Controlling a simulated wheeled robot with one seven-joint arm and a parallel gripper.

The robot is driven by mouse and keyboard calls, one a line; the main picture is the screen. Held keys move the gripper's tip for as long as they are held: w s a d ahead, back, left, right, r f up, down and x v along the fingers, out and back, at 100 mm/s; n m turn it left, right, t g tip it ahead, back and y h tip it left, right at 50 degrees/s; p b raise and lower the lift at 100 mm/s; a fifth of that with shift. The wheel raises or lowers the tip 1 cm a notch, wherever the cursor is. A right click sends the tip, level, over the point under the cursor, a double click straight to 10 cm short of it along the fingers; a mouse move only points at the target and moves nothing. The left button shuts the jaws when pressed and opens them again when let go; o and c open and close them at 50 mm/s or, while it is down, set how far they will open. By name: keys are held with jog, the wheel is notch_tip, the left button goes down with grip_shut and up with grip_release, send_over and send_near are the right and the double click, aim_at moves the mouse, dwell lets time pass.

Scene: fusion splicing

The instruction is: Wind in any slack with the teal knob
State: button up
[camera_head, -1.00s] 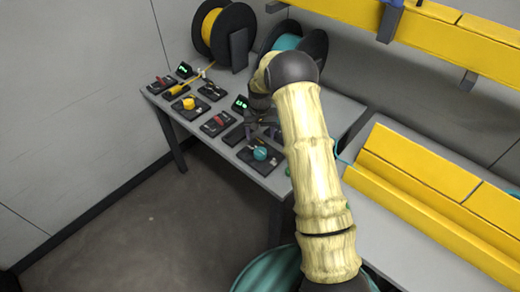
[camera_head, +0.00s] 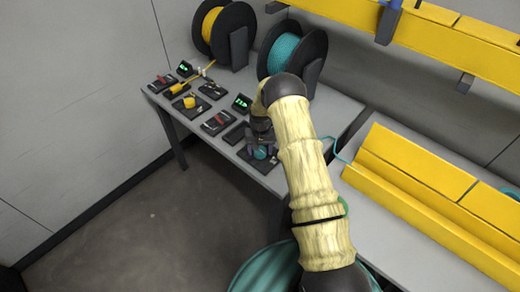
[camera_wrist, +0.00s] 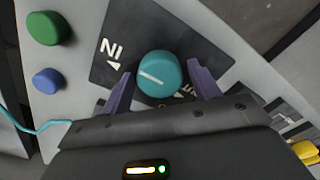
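The teal knob (camera_wrist: 160,74) is round with a white line on its top. It sits on a dark plate (camera_wrist: 188,30) with white lettering, of which "IN" and an arrow are readable. My gripper (camera_wrist: 161,82) is open, with one purple finger on each side of the knob and a visible gap on both sides. In the head view my gripper (camera_head: 262,143) is over the teal knob (camera_head: 260,154), partly covering it. The teal spool (camera_head: 286,52) stands at the back of the table.
A green knob (camera_wrist: 43,28) and a blue knob (camera_wrist: 47,81) lie left of the plate in the wrist view. A yellow spool (camera_head: 214,28) and a yellow knob (camera_head: 189,102) are further left on the table (camera_head: 338,112). A yellow trough (camera_head: 420,190) lies to the right.

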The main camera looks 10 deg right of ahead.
jog(key=c, duration=0.7)
jog(key=shift+c, duration=0.2)
jog(key=shift+m+b, duration=0.4)
jog(key=shift+m, duration=0.1)
jog(key=m+b, duration=0.2)
jog(key=shift+f+m, duration=0.1)
jog(key=shift+m, duration=0.2)
jog(key=m+b, duration=0.1)
jog(key=m, duration=0.3)
jog(key=shift+b, duration=0.4)
jog(key=m+b, duration=0.1)
jog(key=m, duration=0.8)
